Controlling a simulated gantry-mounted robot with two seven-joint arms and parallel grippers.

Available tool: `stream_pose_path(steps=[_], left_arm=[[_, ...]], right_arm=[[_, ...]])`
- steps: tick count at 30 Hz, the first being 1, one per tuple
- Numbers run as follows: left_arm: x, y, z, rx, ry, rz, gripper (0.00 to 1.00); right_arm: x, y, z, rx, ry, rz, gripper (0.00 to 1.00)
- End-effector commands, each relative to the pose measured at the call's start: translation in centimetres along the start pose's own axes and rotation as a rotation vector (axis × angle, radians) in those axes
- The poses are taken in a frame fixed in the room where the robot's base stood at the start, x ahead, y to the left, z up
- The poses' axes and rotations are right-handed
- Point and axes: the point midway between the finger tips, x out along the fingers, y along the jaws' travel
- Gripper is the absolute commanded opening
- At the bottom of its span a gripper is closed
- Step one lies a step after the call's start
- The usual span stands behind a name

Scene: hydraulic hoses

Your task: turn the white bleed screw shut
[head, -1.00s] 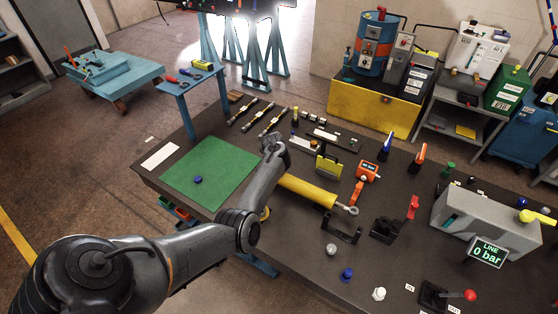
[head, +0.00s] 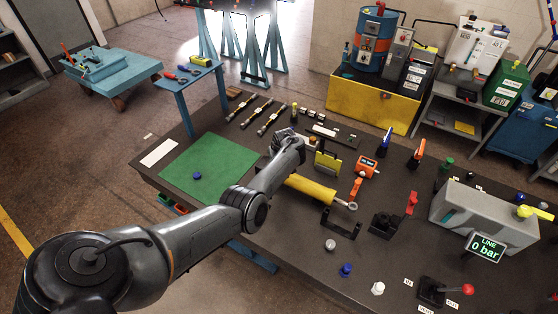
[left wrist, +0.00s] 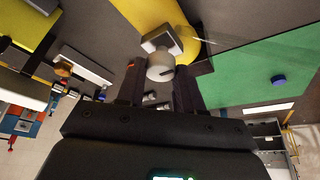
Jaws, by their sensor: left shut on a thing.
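The white bleed screw (left wrist: 160,68) is a pale round knob on a small block beside the yellow cylinder. My left gripper (left wrist: 159,76) has a finger on each side of the knob and is shut on it. In the head view my left gripper (head: 283,135) is at the far end of the yellow cylinder (head: 312,189), where my own arm and wrist hide the screw. The screw's turn angle cannot be told. My right gripper is in neither current view.
A green mat (head: 210,168) with a blue cap (head: 197,176) lies left of the cylinder. The grey unit's display (head: 486,246) reads LINE 0 bar. Loose caps lie near the front.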

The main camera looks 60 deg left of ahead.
Motion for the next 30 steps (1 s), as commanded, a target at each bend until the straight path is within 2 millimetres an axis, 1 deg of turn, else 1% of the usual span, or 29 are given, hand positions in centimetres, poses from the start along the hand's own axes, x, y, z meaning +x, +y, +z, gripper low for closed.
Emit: stream_pose_path(steps=[11, 12, 16, 25, 30], left_arm=[[0.0, 0.0, 0.0, -0.006, -0.001, -0.001, 0.05], [0.0, 0.0, 0.0, -0.005, 0.0, -0.001, 0.42], [0.0, 0.0, 0.0, -0.005, 0.0, -0.001, 0.61], [-0.1, 0.0, 0.0, -0.003, 0.0, -0.001, 0.61], [-1.2, 0.0, -0.1, -0.004, 0.002, -0.002, 0.61]], right_arm=[[0.0, -0.1, 0.0, 0.003, 0.001, -0.002, 0.0], [0.0, -0.1, 0.0, 0.003, 0.001, -0.002, 0.0], [0.0, -0.1, 0.0, 0.002, 0.001, -0.002, 0.0], [0.0, 0.1, 0.0, -0.006, -0.001, 0.004, 0.0], [-0.5, 0.2, -0.1, -0.007, -0.001, 0.005, 0.0]])
